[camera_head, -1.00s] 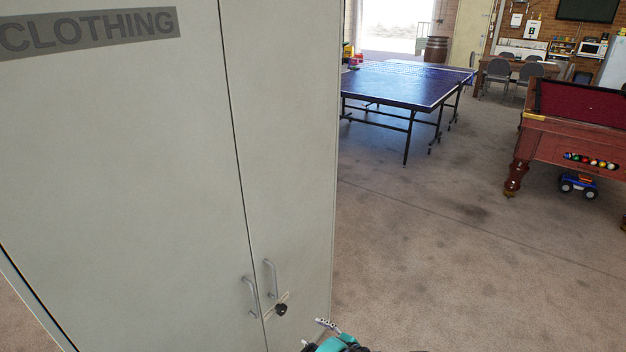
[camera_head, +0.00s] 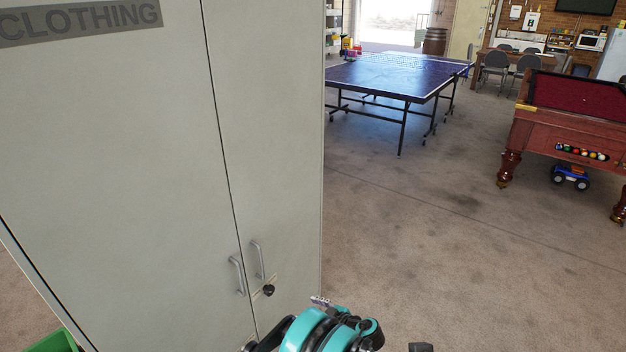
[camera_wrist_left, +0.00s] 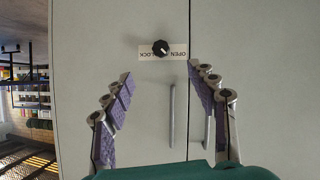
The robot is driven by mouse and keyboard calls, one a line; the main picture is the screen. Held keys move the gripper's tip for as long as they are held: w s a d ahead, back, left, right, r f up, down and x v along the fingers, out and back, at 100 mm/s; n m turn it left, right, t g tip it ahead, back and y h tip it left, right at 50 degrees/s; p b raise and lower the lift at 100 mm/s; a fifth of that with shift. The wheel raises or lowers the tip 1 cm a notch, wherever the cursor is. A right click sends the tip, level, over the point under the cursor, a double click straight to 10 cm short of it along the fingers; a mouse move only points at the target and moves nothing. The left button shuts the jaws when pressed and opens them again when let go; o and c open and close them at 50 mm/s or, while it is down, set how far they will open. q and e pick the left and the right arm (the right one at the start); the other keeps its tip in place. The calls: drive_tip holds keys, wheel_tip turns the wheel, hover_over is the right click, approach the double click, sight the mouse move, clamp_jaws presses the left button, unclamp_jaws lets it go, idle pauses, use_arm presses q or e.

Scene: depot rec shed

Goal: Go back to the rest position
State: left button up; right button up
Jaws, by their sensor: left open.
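A tall pale grey cabinet (camera_head: 110,170) marked CLOTHING fills the left of the head view, with both doors shut. It has two metal handles (camera_head: 237,275) and a black knob (camera_head: 269,290) beside them. My left gripper (camera_head: 320,302) is at the bottom middle, by the cabinet's right edge in the picture, partly cut off. In the left wrist view the gripper (camera_wrist_left: 160,73) is open and empty, its fingers spread. The knob (camera_wrist_left: 160,48) with its OPEN/LOCK label, upside down, and the handles (camera_wrist_left: 172,115) appear between and behind the fingers. My right gripper is out of view.
A blue table-tennis table (camera_head: 400,78) stands behind the cabinet to the right. A pool table (camera_head: 560,130) is at the right, with a blue toy truck (camera_head: 570,178) under it. A green container (camera_head: 52,342) shows at the lower left. Open floor (camera_head: 430,240) lies between.

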use_arm(q)
drive_tip(key=s+a+r+m+g+h, duration=0.1)
drive_tip(key=s+a+r+m+h, duration=0.15)
drive_tip(key=a+r, duration=0.55)
drive_tip(key=s+a+r+m+g+h, duration=0.1)
drive_tip(key=s+a+r+m+h, duration=0.2)
drive_tip(key=r, duration=0.8)
drive_tip(key=s+a+r+m+h, duration=0.1)
drive_tip(key=s+a+m, duration=0.1)
drive_tip(key=s, duration=0.5)
drive_tip(key=s+a+r+m+h, duration=0.1)
drive_tip(key=s+a+r+m, duration=0.1)
drive_tip(key=s, duration=0.6)
drive_tip(key=s+a+r+m+h, duration=0.1)
drive_tip(key=s+a+r+m, duration=0.1)
drive_tip(key=s, duration=0.6)
drive_tip(key=shift+r+t, duration=0.25)
drive_tip(key=shift+t, duration=0.05)
drive_tip(key=shift+h, duration=0.25)
